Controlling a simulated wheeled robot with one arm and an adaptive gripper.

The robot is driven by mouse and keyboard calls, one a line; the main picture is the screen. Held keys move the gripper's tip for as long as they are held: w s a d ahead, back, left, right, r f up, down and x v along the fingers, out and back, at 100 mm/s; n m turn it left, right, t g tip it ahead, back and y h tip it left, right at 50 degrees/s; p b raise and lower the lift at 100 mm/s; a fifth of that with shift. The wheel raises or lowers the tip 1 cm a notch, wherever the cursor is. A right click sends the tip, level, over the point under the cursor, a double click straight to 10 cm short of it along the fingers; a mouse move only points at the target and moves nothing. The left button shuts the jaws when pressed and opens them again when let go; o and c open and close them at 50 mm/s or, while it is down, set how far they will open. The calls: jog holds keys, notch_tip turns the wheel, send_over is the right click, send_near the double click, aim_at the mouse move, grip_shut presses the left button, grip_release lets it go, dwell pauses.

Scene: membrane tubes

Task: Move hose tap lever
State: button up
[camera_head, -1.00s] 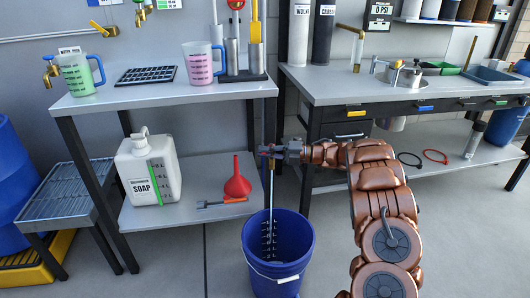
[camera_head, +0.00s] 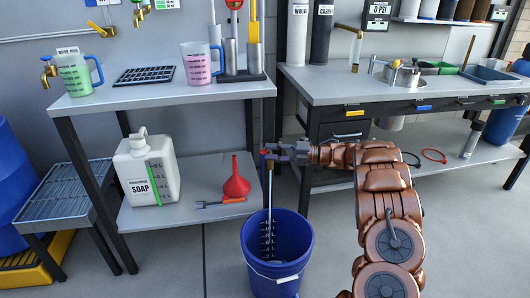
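My gripper (camera_head: 275,152) reaches left from the bronze arm, at the front right corner of the left bench. Its fingers are at the top of a thin grey pipe (camera_head: 269,190), beside a small red part (camera_head: 263,152) that may be the tap lever. The fingers partly hide this spot, and it is too small to tell whether they touch or grip the red part. The pipe runs down into a blue bucket (camera_head: 256,243) with level marks inside, standing on the floor.
The left bench (camera_head: 140,97) holds two jugs, a black rack and tools. The right bench (camera_head: 330,84) stands close behind my gripper. Floor left of the bucket is clear.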

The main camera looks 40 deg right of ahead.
jog(key=v, duration=0.9)
dwell(0.3)
